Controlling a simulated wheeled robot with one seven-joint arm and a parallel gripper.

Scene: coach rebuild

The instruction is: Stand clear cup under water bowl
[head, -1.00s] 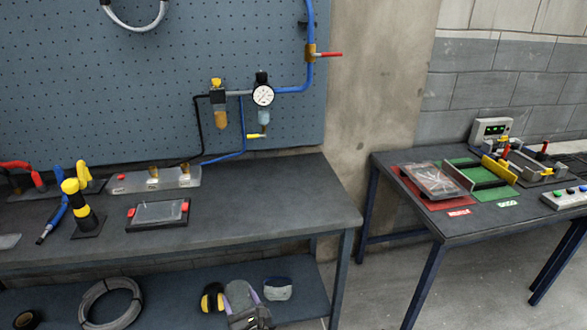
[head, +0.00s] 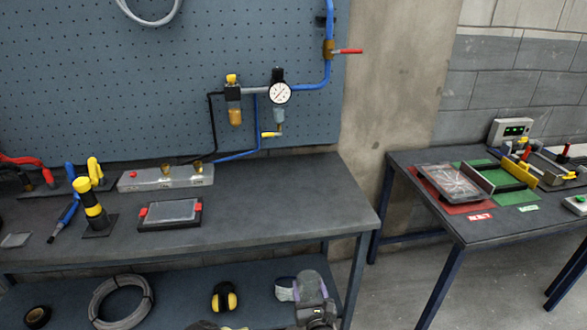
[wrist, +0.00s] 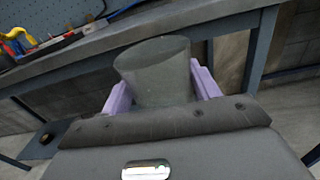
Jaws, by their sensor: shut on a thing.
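The clear cup (wrist: 155,70) is greyish and see-through. It stands roughly upright between the two purple fingers of my gripper (wrist: 162,90), which is shut on it. In the head view, my gripper (head: 314,308) with the cup (head: 310,284) is low, at the bench's front right, around lower-shelf height. The water bowl (head: 279,116) is the clear bluish bowl under the round gauge on the pegboard. It hangs well above and to the left of my gripper.
An amber bowl (head: 235,116) hangs left of the water bowl, and a yellow-handled part (head: 270,134) and blue hose sit close below. A grey manifold block (head: 165,177) and black tray (head: 170,214) stand on the bench (head: 300,195). Its right part is clear.

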